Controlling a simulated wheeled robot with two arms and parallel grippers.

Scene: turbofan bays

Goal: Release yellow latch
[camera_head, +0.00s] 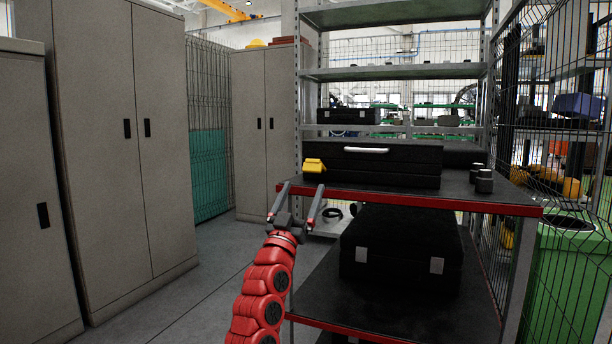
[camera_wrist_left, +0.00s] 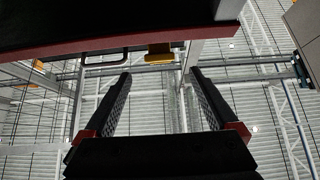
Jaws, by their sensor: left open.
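The yellow latch (camera_head: 314,165) sits at the left front end of a long black case (camera_head: 390,165) on the red-edged top of a cart (camera_head: 450,198). It is a small yellow block; its exact position cannot be told. My left gripper (camera_head: 301,192) is open and empty, its two fingers pointing up, just below and left of the latch and apart from it. In the left wrist view, a yellow piece (camera_wrist_left: 159,50), seemingly the latch, shows past the red shelf edge, ahead of and between the open fingers (camera_wrist_left: 161,85). My right gripper is not in view.
A second black case (camera_head: 400,250) lies on the cart's lower shelf. Dark cylinders (camera_head: 484,181) stand at the top's right end. Grey cabinets (camera_head: 120,130) line the left, and a green bin (camera_head: 565,270) stands at right. The floor (camera_head: 215,285) left of the cart is clear.

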